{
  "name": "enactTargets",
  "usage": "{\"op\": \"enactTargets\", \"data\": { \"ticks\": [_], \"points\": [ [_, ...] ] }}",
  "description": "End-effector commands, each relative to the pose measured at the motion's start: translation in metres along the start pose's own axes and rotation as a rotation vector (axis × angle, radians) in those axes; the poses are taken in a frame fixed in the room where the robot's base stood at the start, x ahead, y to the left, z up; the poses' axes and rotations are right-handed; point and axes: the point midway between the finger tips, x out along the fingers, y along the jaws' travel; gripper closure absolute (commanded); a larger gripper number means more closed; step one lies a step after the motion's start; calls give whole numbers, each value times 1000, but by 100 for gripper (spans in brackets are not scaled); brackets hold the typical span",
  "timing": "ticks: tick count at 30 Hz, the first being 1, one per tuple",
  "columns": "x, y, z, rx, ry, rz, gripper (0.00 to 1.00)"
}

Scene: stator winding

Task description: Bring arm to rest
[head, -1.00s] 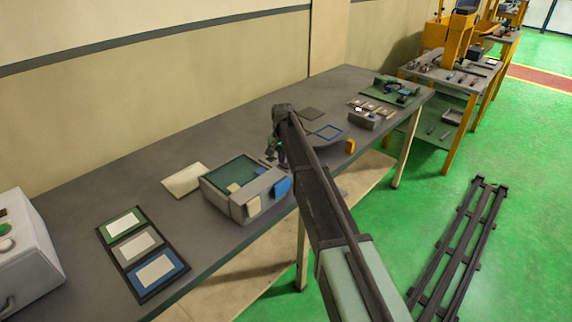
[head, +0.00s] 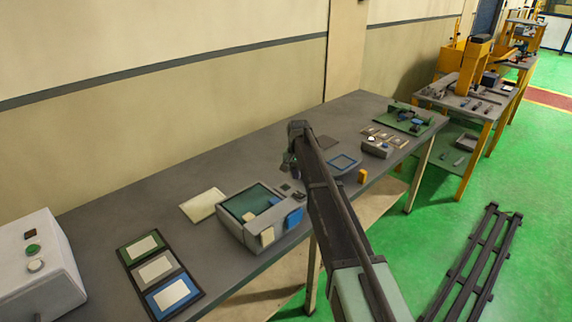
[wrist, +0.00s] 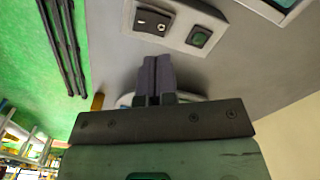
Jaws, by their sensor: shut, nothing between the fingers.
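My arm stretches over the long grey workbench (head: 140,210) in the head view. My gripper hangs from the arm's far end, behind the open grey box, and is small and partly hidden by the arm there. In the wrist view my gripper (wrist: 155,98) shows its two dark fingers together, with nothing between them. They appear clear of the things around them.
The open grey box (head: 228,235) with a green inside stands near the arm. A three-panel tray (head: 153,256), a pale sheet (head: 202,205) and a white control box (head: 40,268) lie left. Small parts and a green board (head: 408,118) are right. Dark rails (head: 478,255) lie on the green floor.

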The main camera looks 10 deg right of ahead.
Motion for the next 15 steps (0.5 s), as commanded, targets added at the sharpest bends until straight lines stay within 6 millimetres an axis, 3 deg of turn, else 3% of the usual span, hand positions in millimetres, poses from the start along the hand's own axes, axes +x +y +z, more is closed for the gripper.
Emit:
{"op": "enactTargets", "data": {
  "ticks": [3,5,8,12,15],
  "points": [
    [0,4,8,-76,0,0,100],
    [0,19,42,-141,0,0,100],
    [0,56,120,-249,0,1,100],
    [0,112,242,-381,0,1,100],
    [0,142,309,-428,0,1,100]
  ]
}}
